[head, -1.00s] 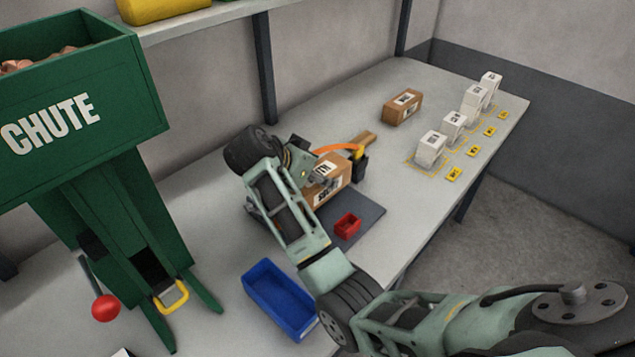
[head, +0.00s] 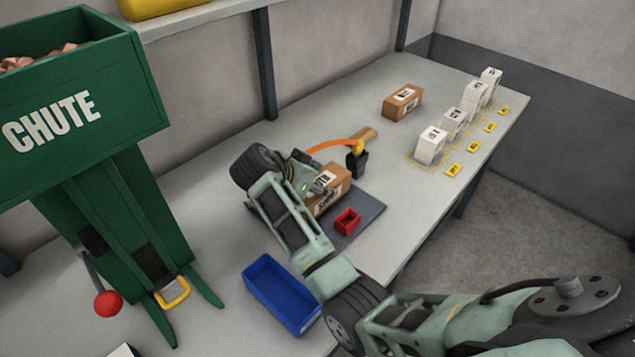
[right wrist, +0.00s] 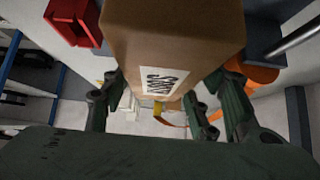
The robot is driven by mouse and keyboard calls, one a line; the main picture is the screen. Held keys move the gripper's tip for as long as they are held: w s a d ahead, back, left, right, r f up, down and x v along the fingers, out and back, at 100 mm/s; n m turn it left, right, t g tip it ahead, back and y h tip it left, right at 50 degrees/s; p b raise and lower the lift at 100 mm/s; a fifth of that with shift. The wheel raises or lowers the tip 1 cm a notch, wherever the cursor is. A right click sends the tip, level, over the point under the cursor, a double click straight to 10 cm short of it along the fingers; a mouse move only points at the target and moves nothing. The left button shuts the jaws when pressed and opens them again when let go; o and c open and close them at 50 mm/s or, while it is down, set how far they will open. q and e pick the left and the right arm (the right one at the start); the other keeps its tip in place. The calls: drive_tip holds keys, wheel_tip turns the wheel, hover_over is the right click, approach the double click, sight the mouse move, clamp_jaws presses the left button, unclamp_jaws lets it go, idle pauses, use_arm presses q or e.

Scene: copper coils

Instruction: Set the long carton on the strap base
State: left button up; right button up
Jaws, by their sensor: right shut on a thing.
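The long brown carton (head: 335,188) with white labels is in my right gripper (head: 318,187), over or on the dark grey strap base (head: 366,217). I cannot tell whether it touches the base. An orange strap (head: 330,145) arches behind it to a black post (head: 357,163). In the right wrist view the carton (right wrist: 172,40) is between the fingers, label showing; the base (right wrist: 262,32) shows at upper right. The arm hides the base's left part. My left gripper is out of view.
A red bin (head: 347,221) stands on the base just in front of the carton. A blue bin (head: 262,290) is near the table's front edge. Another brown carton (head: 402,101) and white boxes (head: 432,146) stand farther back. A green chute (head: 80,110) is at left.

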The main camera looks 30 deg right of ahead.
drive_tip(key=o, duration=1.6)
drive_tip(key=shift+r, duration=0.2)
drive_tip(key=b+v, duration=0.1)
drive_tip(key=v, duration=0.6)
drive_tip(key=shift+r, duration=0.25)
drive_tip(key=shift+s+a+r, duration=0.1)
drive_tip(key=shift+a+r, duration=0.05)
drive_tip(key=shift+r, duration=0.25)
